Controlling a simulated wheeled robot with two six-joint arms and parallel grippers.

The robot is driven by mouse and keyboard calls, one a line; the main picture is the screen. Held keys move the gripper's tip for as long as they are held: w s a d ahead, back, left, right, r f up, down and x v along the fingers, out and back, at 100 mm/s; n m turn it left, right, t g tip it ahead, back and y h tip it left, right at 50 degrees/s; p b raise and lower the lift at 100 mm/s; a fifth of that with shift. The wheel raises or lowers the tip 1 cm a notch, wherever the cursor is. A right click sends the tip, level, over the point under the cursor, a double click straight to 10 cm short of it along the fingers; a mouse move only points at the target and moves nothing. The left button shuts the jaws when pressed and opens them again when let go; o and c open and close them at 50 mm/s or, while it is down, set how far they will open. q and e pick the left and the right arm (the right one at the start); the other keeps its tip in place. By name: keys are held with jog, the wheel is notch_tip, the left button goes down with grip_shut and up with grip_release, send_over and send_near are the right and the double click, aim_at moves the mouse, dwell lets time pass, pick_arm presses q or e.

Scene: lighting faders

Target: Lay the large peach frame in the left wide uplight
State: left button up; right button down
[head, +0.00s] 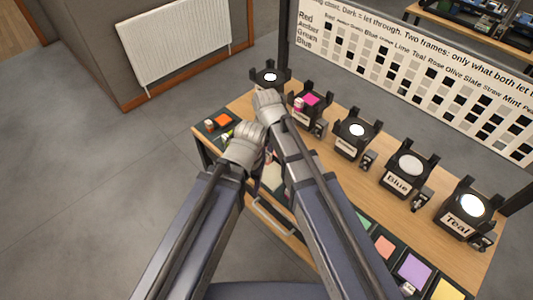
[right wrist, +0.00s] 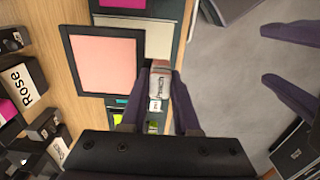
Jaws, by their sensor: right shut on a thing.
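The large peach frame (right wrist: 103,62), a dark square frame with a pale peach sheet, shows in the right wrist view. My right gripper (right wrist: 156,95) is shut on its white tab marked Peach (right wrist: 158,75). In the head view my arms hide most of the frame. Two wide uplights stand at the right of the table: the left one is labelled Blue (head: 410,164), the other Teal (head: 472,206). My left gripper (right wrist: 264,62) shows at the right of the right wrist view, fingers apart and empty.
Smaller uplights stand further left on the table; the Rose one (head: 310,99) carries a magenta sheet. Coloured frames, including a violet one (head: 413,268), lie along the near edge. Upright posts flank each uplight. A printed chart board (head: 420,85) stands behind.

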jog(key=shift+r+p, duration=5.05)
jog(key=shift+r, duration=0.05)
jog(key=shift+f, duration=0.1)
